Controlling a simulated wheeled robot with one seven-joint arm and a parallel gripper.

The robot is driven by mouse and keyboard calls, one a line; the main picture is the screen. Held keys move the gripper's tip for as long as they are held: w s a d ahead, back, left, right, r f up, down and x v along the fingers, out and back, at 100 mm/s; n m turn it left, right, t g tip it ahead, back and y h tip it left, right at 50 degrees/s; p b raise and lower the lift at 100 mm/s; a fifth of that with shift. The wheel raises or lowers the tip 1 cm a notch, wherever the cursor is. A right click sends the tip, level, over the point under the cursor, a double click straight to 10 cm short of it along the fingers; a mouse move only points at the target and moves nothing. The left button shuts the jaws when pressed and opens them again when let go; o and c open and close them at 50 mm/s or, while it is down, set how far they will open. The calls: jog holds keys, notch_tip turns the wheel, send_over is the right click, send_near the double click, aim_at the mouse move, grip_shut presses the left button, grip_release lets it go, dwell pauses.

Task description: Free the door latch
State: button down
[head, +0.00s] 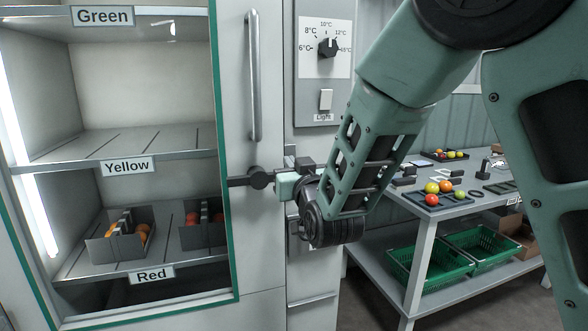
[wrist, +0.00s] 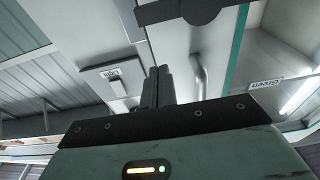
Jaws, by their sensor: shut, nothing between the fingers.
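The door (head: 265,95) of the tall grey cabinet has a green-edged window and a vertical bar handle (head: 253,75); it looks shut. A dark latch lever (head: 262,178) with a round hub lies about level across the door below the handle. A dark bar with a rounded hub, apparently this lever (wrist: 190,12), crosses the top of the wrist view. My gripper (wrist: 157,75) is shut and empty, its fingers pointing toward the cabinet front. In the head view its pale green housing is just right of the hub; whether it touches the lever I cannot tell.
A panel with a temperature dial (head: 327,47) and a light switch (head: 326,99) is above my gripper. A bench (head: 424,222) with trays and green crates (head: 408,262) stands right, behind my arm.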

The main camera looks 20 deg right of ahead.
aim_at(258, 179)
jog(key=w, duration=0.3)
jog(key=w+r+p, duration=0.1)
jog(key=w, duration=0.1)
jog(key=shift+w, duration=0.3)
notch_tip(258, 179, down, 3)
jog(key=shift+s+f, duration=0.1)
jog(key=shift+f, duration=0.05)
jog(key=shift+s+f, duration=0.1)
jog(key=shift+f, duration=0.35)
jog(key=shift+f+m+b, duration=0.2)
jog(key=shift+m+b, duration=0.2)
jog(key=shift+b, duration=0.2)
